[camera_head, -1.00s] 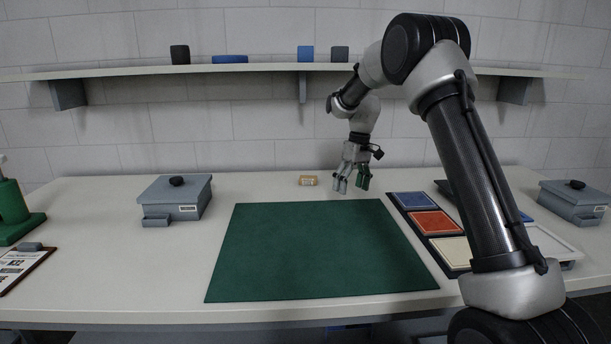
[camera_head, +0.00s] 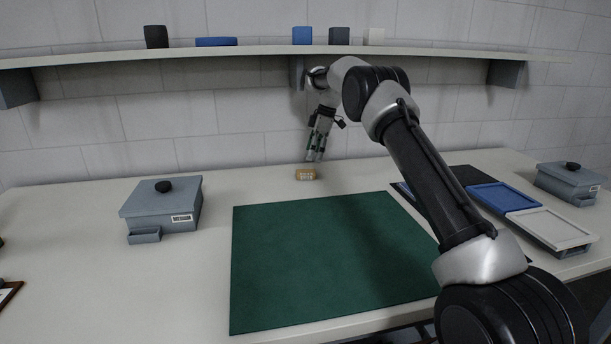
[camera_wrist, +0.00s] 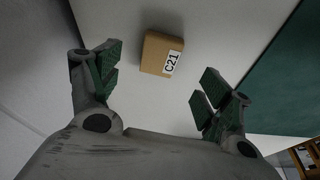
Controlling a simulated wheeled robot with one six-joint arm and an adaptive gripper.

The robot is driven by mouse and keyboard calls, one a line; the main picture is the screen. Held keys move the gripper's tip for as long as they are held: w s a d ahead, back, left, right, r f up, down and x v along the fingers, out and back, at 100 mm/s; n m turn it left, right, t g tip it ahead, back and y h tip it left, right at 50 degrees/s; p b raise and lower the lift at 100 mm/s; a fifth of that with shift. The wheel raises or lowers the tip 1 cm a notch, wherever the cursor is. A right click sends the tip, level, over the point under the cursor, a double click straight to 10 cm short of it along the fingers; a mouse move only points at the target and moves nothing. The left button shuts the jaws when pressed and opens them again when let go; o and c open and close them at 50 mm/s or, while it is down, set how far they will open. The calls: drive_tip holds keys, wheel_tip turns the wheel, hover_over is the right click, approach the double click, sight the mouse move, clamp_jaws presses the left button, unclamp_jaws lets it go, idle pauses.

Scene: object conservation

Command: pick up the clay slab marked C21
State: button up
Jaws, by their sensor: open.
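The clay slab marked C21 (camera_head: 305,174) is a small tan block on the pale table, behind the green mat's far edge. In the wrist view the slab (camera_wrist: 161,54) shows its white C21 label and lies ahead of the fingertips, roughly midway between them. My gripper (camera_head: 315,158) is open and empty, just above and slightly to the right of the slab in the head view. In the wrist view my gripper (camera_wrist: 158,75) has its green-padded fingers spread wide on either side, apart from the slab.
The green mat (camera_head: 325,260) is bare. A grey lidded box labelled MEDIUM (camera_head: 160,208) stands left, another grey box (camera_head: 568,183) far right. Trays (camera_head: 503,197) lie right, partly behind my arm. A shelf (camera_head: 440,52) with several small blocks runs along the wall above my gripper.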

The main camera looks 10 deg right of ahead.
sight(306, 172)
drive_tip(key=x, duration=0.7)
drive_tip(key=shift+a, duration=0.3)
drive_tip(key=c, duration=1.2)
